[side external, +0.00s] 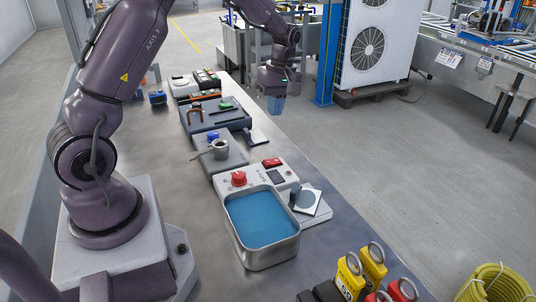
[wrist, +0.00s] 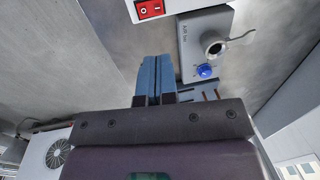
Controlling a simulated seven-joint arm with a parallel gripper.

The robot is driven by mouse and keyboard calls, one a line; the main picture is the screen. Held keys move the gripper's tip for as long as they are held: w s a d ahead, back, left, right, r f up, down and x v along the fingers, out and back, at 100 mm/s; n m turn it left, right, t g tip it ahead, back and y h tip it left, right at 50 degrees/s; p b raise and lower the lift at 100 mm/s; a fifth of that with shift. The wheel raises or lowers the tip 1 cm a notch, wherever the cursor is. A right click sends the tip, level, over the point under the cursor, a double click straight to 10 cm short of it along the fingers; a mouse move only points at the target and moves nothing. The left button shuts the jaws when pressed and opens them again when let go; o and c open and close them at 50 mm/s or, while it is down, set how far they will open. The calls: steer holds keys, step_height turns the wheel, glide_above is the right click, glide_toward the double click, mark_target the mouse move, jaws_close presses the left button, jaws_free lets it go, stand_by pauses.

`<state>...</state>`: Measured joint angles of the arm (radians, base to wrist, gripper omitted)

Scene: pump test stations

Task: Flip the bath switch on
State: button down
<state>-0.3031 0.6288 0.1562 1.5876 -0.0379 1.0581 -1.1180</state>
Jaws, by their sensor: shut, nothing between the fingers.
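The bath (side external: 296,243) is a metal-rimmed basin of blue liquid with a pale control panel behind it. A red switch (side external: 272,162) is on the panel's back edge, and a red knob (side external: 238,178) is at its left. In the wrist view a red rocker switch (wrist: 150,9) marked O and I shows at the top edge on a white panel; which side is pressed is unclear.
A grey air unit (wrist: 197,52) with a blue knob (wrist: 204,71) and a metal cup stands behind the bath. A dark tray (side external: 195,126) with tools lies farther back. Yellow and red weights (side external: 352,275) stand at the front right.

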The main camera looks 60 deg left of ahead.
mark_target(272, 161)
steer(key=f, duration=0.4)
steer(key=s+f, duration=0.1)
steer(key=f, duration=0.4)
steer(key=s+f, duration=0.1)
steer(key=f, duration=0.4)
steer(key=shift+s+f+t, duration=0.15)
steer(key=shift+f+t, duration=0.05)
steer(key=shift+t, duration=0.1)
steer(key=shift+w, duration=0.2)
steer(key=shift+w+r, duration=0.35)
steer(key=shift+w, duration=0.35)
